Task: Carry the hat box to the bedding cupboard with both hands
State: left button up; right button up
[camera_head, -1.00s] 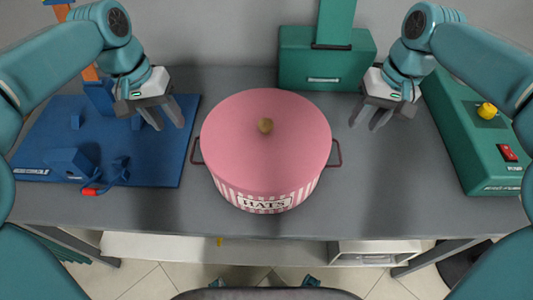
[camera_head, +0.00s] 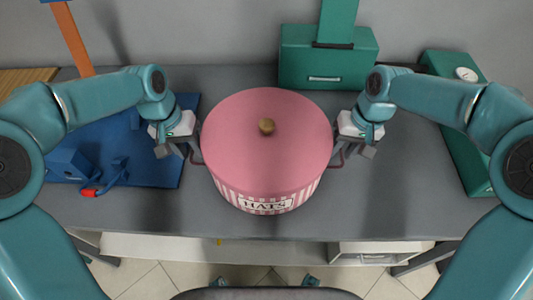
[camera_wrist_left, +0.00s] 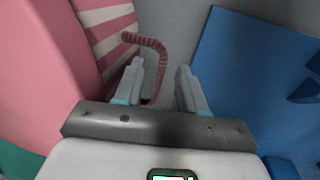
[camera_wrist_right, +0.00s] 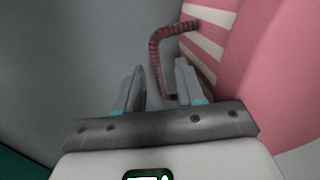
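The hat box (camera_head: 262,160) is a round pink box with a lid, a brown knob and striped sides marked HATS. It stands upright on the grey table. My left gripper (camera_head: 192,155) is low at its left side. In the left wrist view the fingers (camera_wrist_left: 160,90) are apart, with the box's dark red left handle (camera_wrist_left: 155,55) between them. My right gripper (camera_head: 349,154) is low at its right side. In the right wrist view its fingers (camera_wrist_right: 157,88) are apart, with the right handle (camera_wrist_right: 160,60) between them. The bedding cupboard cannot be made out.
A blue board (camera_head: 60,135) with blue parts and a red-tipped piece lies left of the box. A green case (camera_head: 310,62) stands behind it, and a green machine (camera_head: 465,150) stands to the right. The grey table (camera_head: 300,225) is clear in front of the box.

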pick_arm(q)
jog(key=shift+s+r, duration=0.1)
grip_shut()
pick_arm(e)
jog(key=shift+s+r, duration=0.1)
grip_shut()
dwell(0.8)
